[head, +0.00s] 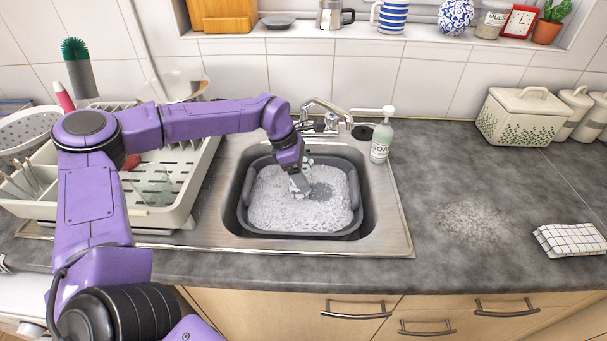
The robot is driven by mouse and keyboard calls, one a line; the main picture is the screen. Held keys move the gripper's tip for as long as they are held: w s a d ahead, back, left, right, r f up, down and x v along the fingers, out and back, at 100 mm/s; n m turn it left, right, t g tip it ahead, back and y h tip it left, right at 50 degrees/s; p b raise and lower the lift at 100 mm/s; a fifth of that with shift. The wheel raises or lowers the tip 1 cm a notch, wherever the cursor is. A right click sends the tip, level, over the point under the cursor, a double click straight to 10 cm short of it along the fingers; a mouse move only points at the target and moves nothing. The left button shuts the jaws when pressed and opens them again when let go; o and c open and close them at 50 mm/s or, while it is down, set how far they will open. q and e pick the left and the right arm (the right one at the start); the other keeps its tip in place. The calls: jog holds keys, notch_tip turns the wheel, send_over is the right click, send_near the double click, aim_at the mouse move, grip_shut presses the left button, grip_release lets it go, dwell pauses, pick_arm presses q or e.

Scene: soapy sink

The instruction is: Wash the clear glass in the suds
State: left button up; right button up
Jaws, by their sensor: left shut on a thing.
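My left gripper (299,186) reaches down into the grey washing-up tub (358,205) in the sink, its fingertips at the white suds (285,212). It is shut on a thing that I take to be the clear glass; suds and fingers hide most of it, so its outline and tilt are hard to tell. A darker, see-through patch (321,191) shows in the suds just right of the fingers. My right gripper is not in view.
A dish rack (165,218) with glassware and cutlery stands left of the sink. The tap (325,115) and soap bottle (381,140) stand behind the tub.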

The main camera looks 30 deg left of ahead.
pick_arm(q)
notch_tip(320, 180, up, 10)
jog(key=p, duration=0.6)
jog(key=shift+f, duration=0.15)
dwell(0.6)
